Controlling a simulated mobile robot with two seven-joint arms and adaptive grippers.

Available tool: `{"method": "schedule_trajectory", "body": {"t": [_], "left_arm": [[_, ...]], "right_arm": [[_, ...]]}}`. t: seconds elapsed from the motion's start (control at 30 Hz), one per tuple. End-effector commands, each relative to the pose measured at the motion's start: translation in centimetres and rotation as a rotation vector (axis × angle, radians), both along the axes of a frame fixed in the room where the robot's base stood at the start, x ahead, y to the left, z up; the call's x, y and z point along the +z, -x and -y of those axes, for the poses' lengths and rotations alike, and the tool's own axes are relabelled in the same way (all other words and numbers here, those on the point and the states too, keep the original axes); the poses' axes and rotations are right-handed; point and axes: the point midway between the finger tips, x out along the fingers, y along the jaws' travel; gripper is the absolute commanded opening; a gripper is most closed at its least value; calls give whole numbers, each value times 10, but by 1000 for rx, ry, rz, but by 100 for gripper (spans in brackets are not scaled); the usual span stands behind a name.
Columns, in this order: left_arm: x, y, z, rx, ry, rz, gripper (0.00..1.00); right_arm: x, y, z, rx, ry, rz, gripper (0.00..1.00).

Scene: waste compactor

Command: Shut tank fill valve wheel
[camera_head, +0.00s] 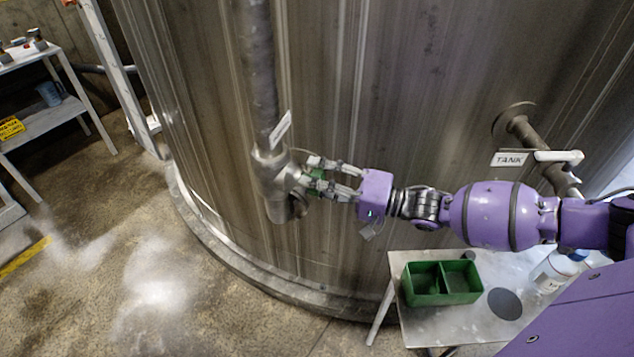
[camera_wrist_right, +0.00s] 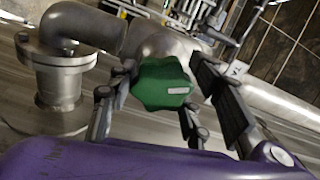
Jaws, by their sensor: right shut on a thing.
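The green valve wheel (camera_wrist_right: 160,84) sits on the metal pipe fitting (camera_wrist_right: 165,42) in the right wrist view, with a small white mark on its rim. In the head view the wheel (camera_head: 316,180) is mostly hidden by my fingers. The fitting (camera_head: 272,185) stands at the lower end of the vertical pipe (camera_head: 254,80) in front of the big steel tank. My right gripper (camera_head: 318,178) is shut on the wheel, with its fingers on either side of it; it also shows in the right wrist view (camera_wrist_right: 163,100). My left gripper is not in view.
A small table (camera_head: 415,328) below my right arm holds a green divided box (camera_head: 441,299), a dark disc (camera_head: 504,303) and a white bottle (camera_head: 548,275). A pipe with a TANK label (camera_head: 509,159) and white lever juts from the tank (camera_head: 400,90). Shelving (camera_head: 45,122) stands at left.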

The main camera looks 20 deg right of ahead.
Motion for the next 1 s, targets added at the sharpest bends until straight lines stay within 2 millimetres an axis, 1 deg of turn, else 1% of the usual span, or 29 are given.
{"method": "schedule_trajectory", "body": {"t": [0.2, 0.5, 0.7, 1.0], "left_arm": [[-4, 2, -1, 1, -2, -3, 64], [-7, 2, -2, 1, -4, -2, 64], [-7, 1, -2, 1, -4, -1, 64], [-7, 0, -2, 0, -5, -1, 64]], "right_arm": [[-2, 1, -1, 2, -110, -150, 20], [-2, 2, -2, 2, -219, -295, 20], [-1, 3, -2, 3, -255, -343, 20], [-2, 3, -2, 3, -268, -362, 20]]}}
